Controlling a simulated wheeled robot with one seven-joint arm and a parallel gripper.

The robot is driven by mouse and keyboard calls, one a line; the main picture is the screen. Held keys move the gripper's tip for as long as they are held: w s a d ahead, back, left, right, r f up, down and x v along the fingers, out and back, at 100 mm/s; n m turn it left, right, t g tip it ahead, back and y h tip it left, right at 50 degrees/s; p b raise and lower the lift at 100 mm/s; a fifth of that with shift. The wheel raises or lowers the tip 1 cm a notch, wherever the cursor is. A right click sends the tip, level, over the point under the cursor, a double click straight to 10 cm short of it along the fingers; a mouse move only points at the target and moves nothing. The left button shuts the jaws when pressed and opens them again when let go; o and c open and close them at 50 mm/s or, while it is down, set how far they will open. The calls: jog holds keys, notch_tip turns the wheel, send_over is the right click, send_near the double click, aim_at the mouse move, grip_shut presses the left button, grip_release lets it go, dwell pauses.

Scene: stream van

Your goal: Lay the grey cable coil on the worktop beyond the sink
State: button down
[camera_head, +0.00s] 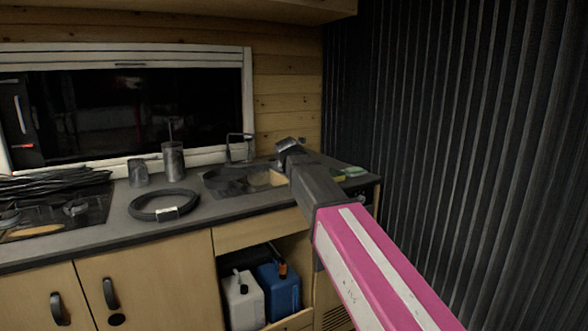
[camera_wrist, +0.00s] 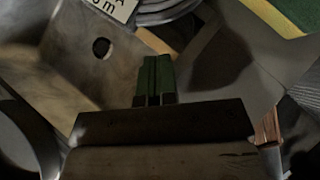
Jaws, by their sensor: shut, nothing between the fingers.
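In the wrist view, grey coiled loops (camera_wrist: 168,14) with a white printed label (camera_wrist: 112,8) show at the top edge, cut off by the frame; they look like the grey cable coil. My gripper (camera_wrist: 154,62) is shut and empty, its green fingertips together below the loops and apart from them in the picture. In the head view, my gripper (camera_head: 288,150) is over the right end of the sink (camera_head: 215,190); I cannot make out the grey coil there. The worktop (camera_head: 120,228) runs along the window, and its part beyond the sink is partly hidden by my arm.
A black coil (camera_head: 152,215) with a pale tag lies between hob (camera_head: 85,212) and sink. Two metal cylinders (camera_head: 173,160) (camera_head: 138,173) stand behind it. A green and yellow sponge (camera_head: 354,172) lies right of my arm. A ribbed dark wall (camera_head: 450,120) closes the right side.

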jog(key=shift+w+d+r, duration=0.1)
jog(key=shift+w+d, duration=0.1)
jog(key=shift+w, duration=0.7)
jog(key=shift+w+d, duration=0.15)
jog(key=shift+w, duration=0.75)
jog(key=shift+w, duration=0.1)
